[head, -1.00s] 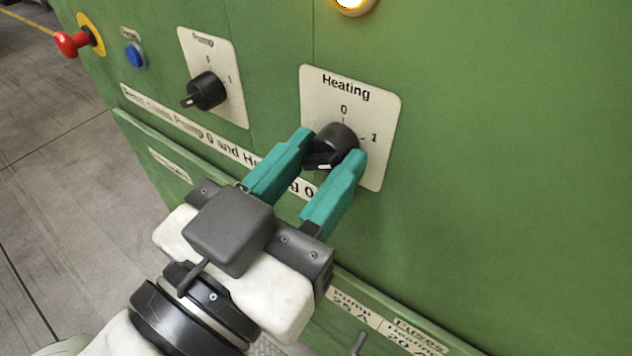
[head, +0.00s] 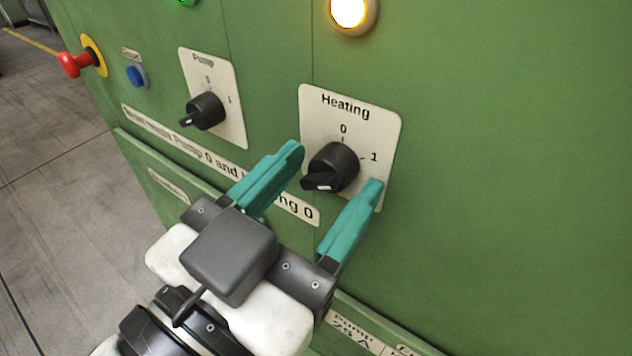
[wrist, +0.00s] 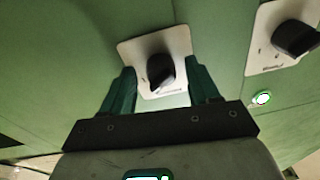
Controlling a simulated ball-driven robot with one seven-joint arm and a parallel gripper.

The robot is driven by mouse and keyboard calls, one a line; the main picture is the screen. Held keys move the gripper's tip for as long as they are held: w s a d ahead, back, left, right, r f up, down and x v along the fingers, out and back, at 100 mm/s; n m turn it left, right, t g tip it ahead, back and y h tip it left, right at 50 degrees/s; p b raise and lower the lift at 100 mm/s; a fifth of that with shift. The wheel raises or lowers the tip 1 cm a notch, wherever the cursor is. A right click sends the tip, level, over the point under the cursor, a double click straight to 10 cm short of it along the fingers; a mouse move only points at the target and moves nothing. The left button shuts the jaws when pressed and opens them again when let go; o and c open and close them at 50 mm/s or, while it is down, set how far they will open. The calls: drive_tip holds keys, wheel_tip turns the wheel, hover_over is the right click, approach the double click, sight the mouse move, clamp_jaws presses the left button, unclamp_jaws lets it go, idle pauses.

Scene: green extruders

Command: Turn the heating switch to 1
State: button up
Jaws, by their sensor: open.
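The heating switch (head: 333,167) is a black rotary knob on a white plate (head: 387,120) marked "Heating", with 0 above the knob and 1 to its right. Its white-marked end faces down and left in the head view; I cannot tell its exact setting. My gripper (head: 335,169) is open, with one teal finger to the left of the knob and one at its lower right, both apart from it. In the wrist view the heating switch (wrist: 160,71) shows between the two spread fingers.
The pump switch (head: 206,110), a similar black knob, is to the left. A blue button (head: 136,75) and a red emergency stop (head: 75,64) are farther left. A lit yellow-white lamp (head: 349,10) is above. The green panel right of the heating plate is bare.

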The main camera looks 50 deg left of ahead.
drive_tip(key=v, duration=1)
drive_tip(key=shift+s, duration=0.4)
drive_tip(key=shift+w+d+f, duration=0.1)
drive_tip(key=shift+f, duration=0.1)
